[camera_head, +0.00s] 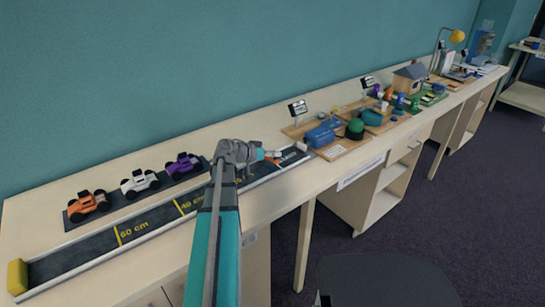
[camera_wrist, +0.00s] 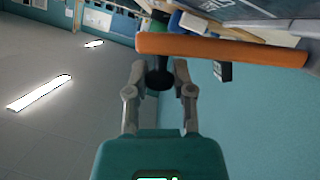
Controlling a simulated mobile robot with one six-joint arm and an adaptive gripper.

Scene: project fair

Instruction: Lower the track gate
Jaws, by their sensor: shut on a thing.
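The dark track (camera_head: 150,220) with yellow distance marks runs along the table, with a yellow end block (camera_head: 17,276) at its near left end. In the wrist view the gate shows as a long orange bar (camera_wrist: 225,48), with a black knob (camera_wrist: 158,80) below its left part. My gripper (camera_wrist: 159,70) has one finger on each side of this knob and is shut on it. In the head view my gripper (camera_head: 268,155) is over the far part of the track, and the gate is small and largely hidden there by my arm.
Orange (camera_head: 88,203), white (camera_head: 140,182) and purple (camera_head: 184,164) toy cars stand on a dark strip behind the track. A wooden board (camera_head: 330,142) with blue and green models lies right of the track. A dark seat (camera_head: 385,280) stands in front.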

